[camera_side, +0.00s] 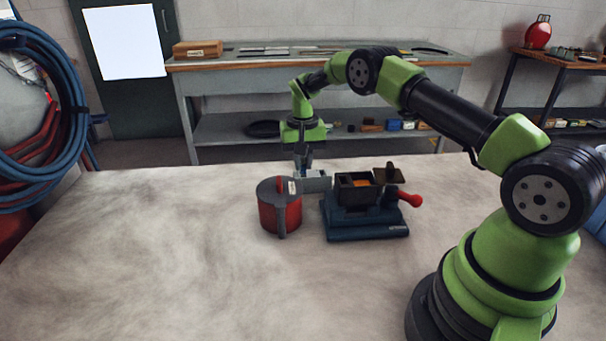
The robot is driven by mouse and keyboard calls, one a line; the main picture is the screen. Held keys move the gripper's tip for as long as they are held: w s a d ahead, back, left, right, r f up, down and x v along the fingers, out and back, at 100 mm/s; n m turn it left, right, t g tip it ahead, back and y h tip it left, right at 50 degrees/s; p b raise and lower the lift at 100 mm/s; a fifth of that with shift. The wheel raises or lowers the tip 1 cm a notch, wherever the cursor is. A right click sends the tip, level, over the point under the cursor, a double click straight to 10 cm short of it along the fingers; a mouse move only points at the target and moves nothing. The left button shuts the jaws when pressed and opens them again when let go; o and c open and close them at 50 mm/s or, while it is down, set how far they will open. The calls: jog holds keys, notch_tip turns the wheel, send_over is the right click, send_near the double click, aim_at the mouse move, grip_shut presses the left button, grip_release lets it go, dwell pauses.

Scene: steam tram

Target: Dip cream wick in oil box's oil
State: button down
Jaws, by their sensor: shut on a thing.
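A dark open-topped box (344,197) on a blue base (365,232) stands right of the table's middle and looks like the oil box. An orange-brown patch (361,183) shows inside it. A brown plate with a knob (389,175) sits at its right, beside a red-ended handle (410,199). My gripper (302,172) points down, left of and behind the dark box, at a small light grey block or tray (315,183). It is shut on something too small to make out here. I cannot pick out the cream wick.
A red can with a grey lid (277,211) stands just in front of my gripper, left of the dark box, and partly hides the area behind it. The pale tabletop (160,240) is clear to the left and front. A workbench (320,62) stands behind.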

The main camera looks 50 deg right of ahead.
aim_at(304, 162)
jog(key=shift+r, duration=3)
jog(key=shift+s+r, duration=0.15)
jog(key=shift+r, duration=0.05)
jog(key=s+a+r+n, duration=0.1)
jog(key=s+r+n, duration=0.1)
jog(key=s+n, duration=0.5)
jog(key=s+r+n, duration=0.2)
jog(key=s+n, duration=0.6)
jog(key=n, duration=0.2)
jog(key=shift+s+a+r, duration=0.15)
jog(key=shift+s+a, duration=0.15)
jog(key=shift+a, duration=0.05)
jog(key=shift+f, duration=2.5)
